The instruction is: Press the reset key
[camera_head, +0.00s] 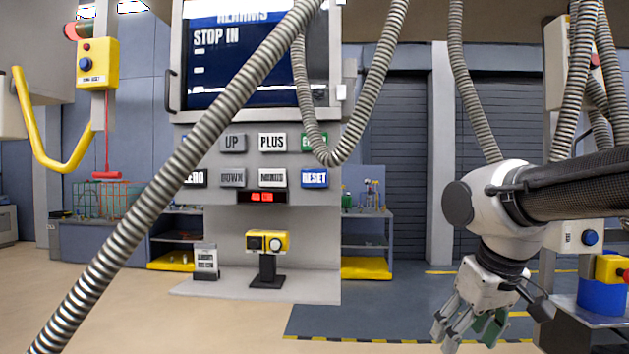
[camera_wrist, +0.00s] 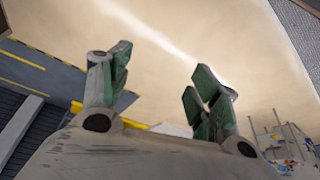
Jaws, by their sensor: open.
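The blue RESET key (camera_head: 314,178) is at the right end of the lower key row on the grey control panel (camera_head: 325,220), under a partly covered green key (camera_head: 313,142). Nothing touches the RESET key. My gripper (camera_head: 465,335) hangs at the lower right, pointing down, well to the right of and below the panel keys. In the wrist view my gripper (camera_wrist: 160,85) shows its two green-padded fingers spread apart with nothing between them. The RESET key is not in the wrist view.
Ribbed hoses (camera_head: 190,175) cross in front of the panel; one loops just above the RESET key. Other keys such as PLUS (camera_head: 272,142) and DOWN (camera_head: 232,178) sit left of it. A yellow device (camera_head: 267,241) stands below. A blue container (camera_head: 602,297) is at far right.

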